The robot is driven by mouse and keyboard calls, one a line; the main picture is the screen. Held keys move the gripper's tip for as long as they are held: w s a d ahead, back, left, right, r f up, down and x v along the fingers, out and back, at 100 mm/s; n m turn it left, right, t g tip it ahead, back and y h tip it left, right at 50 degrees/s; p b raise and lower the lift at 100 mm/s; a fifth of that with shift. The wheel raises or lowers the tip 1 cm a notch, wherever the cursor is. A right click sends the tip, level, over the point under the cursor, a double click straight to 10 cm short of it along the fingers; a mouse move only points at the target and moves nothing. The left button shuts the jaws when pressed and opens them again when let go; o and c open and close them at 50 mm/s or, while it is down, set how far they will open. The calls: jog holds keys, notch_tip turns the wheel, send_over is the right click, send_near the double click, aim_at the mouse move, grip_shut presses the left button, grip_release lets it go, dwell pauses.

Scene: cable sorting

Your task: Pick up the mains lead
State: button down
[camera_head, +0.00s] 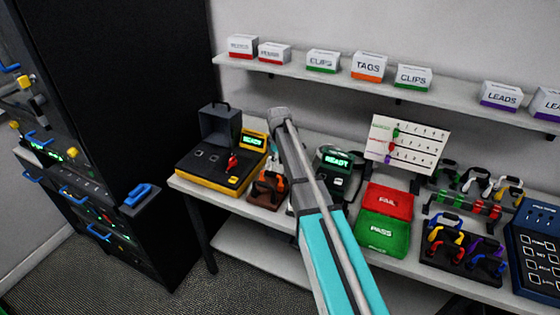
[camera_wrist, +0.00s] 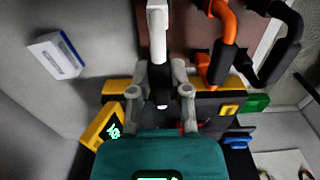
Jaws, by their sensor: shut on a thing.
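In the wrist view, my gripper (camera_wrist: 161,101) has its two grey fingers closed in around the lower end of a white lead (camera_wrist: 157,25), which I take to be the mains lead. The white lead runs upward between the fingers, with a dark section below it; the exact contact is partly hidden. An orange lead (camera_wrist: 227,28) and a black lead (camera_wrist: 286,45) stand just to its right, before a brown rack (camera_wrist: 186,28).
A yellow-and-black tester (camera_head: 215,178) stands left of the rack, and a dark green tester (camera_head: 336,160) right of it. Red FAIL (camera_head: 389,202) and green PASS (camera_head: 382,233) trays lie farther right. Racks of coloured leads (camera_head: 462,250) crowd the bench's right. A shelf (camera_head: 300,72) holds labelled boxes.

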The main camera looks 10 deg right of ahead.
jog(key=shift+r+p, duration=3.45)
jog(key=shift+r, duration=0.35)
jog(key=shift+r, duration=0.1)
jog(key=shift+r+p, duration=1.45)
jog(key=shift+p, duration=0.1)
jog(key=shift+r, duration=0.25)
